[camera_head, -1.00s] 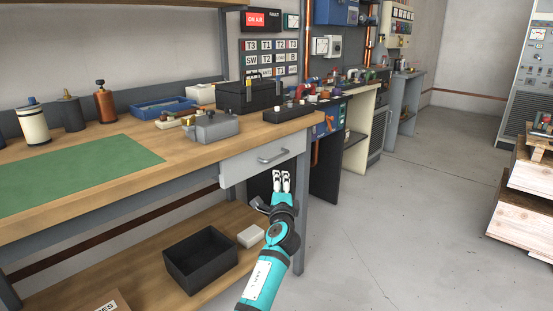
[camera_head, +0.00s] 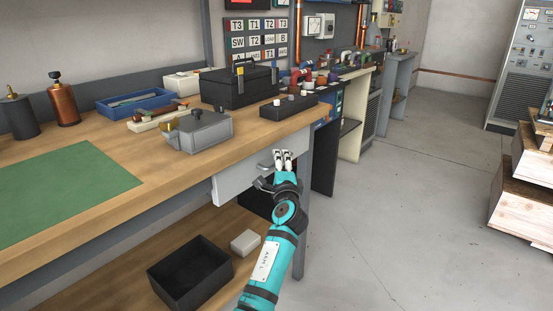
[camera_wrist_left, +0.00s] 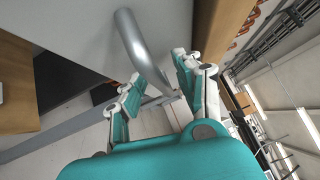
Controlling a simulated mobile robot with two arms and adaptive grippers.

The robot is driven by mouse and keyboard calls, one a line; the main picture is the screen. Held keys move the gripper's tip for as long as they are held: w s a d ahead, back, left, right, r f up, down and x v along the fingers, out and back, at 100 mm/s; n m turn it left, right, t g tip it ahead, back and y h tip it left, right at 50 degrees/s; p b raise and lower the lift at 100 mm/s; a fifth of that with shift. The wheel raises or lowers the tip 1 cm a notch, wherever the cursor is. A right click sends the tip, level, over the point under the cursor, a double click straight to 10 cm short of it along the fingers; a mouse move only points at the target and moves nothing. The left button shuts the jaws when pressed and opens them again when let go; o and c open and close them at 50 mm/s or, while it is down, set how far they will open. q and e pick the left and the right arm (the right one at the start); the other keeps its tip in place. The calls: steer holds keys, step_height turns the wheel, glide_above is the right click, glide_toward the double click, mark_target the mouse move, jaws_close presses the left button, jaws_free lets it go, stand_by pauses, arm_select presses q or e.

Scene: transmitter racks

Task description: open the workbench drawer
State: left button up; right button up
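The workbench (camera_head: 110,203) has a grey drawer front (camera_head: 232,182) under the right end of its wooden top, and the drawer looks shut. In the left wrist view the drawer front (camera_wrist_left: 78,30) carries a round grey bar handle (camera_wrist_left: 140,48). My right gripper is not in view.
A grey metal box (camera_head: 197,132), a black toolbox (camera_head: 240,88) and a blue tray (camera_head: 135,103) stand on the bench top. A black bin (camera_head: 190,273) and a white box (camera_head: 245,242) sit on the lower shelf. The floor to the right is clear up to wooden crates (camera_head: 525,190).

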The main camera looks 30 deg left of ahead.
arm_select(q)
steer(key=shift+d+r, duration=0.1)
jaws_close()
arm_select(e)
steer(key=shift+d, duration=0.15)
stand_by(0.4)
